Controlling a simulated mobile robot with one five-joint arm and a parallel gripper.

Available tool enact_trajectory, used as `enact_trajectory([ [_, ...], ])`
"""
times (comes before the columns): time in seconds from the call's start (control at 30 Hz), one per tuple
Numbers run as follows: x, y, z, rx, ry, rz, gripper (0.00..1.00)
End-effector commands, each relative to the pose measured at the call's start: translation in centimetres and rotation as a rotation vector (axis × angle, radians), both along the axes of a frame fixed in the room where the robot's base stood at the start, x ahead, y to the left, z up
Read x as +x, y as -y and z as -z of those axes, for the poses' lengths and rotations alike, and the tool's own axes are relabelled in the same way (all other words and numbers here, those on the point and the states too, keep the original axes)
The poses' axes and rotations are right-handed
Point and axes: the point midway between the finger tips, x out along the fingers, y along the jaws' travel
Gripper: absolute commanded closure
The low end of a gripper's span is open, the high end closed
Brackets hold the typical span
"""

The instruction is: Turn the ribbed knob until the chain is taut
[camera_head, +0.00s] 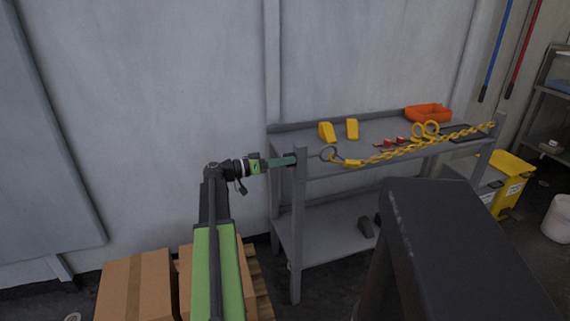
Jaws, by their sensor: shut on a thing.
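My gripper (281,161) reaches from the left to the grey post at the bench's near left corner. It is shut at the end of the post, where the ribbed knob sits, but the knob itself is hidden by the jaws or too small to make out. The yellow chain (400,149) runs from a dark ring (331,153) beside the post along the bench's front to the far right corner. It sags slightly in the middle. Two yellow rings (425,130) stand near its middle.
The grey bench (385,130) holds two yellow wedges (327,132), an orange tray (428,112) and small red items (394,141). Cardboard boxes (135,285) stand at lower left. A yellow bucket (512,180) stands at right. A dark part of my body covers the lower right.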

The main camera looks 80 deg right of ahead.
Motion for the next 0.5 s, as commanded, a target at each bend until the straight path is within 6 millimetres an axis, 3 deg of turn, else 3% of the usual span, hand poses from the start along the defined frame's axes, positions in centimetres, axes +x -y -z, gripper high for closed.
enact_trajectory([
  [0.5, -0.02, 0.01, -0.01, -0.961, 0.447, 0.000, 1.00],
])
